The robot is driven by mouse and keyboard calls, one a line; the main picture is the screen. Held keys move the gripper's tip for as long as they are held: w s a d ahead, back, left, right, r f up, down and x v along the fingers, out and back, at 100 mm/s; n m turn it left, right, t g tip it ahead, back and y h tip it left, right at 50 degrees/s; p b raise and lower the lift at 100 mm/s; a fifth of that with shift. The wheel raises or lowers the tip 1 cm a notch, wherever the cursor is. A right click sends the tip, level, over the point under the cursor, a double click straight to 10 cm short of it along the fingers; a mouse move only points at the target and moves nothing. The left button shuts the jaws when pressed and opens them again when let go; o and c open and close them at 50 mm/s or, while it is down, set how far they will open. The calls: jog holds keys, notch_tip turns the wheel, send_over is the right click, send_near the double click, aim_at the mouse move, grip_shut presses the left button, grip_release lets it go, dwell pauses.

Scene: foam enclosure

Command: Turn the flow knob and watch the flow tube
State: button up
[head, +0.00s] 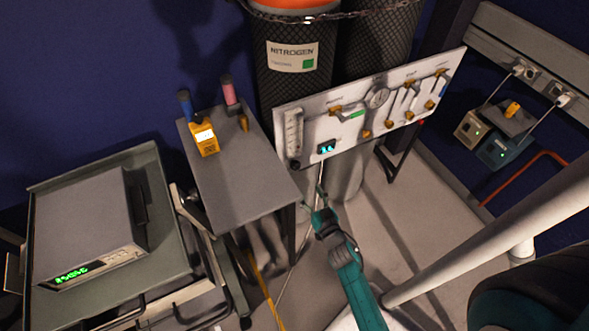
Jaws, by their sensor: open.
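A white gas panel (352,122) stands tilted in the picture in front of the gas cylinders. At its left end is a clear flow tube (293,131) with scale marks; its float is too small to read. A small dark knob (295,163) sits just below the tube, and I take it for the flow knob. A small display with blue digits (326,147) is to its right. My gripper (320,190) is open, small in the picture, below the display and to the lower right of the knob. It appears apart from the panel and empty.
A grey cart (235,175) holding a yellow meter (204,138) stands left of my gripper. A trolley (165,265) with a green-lit instrument is farther left. Open floor (420,215) lies to the right.

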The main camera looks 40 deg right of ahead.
aim_at(296, 169)
jog(key=x, duration=1)
jog(key=shift+w, duration=0.25)
grip_shut()
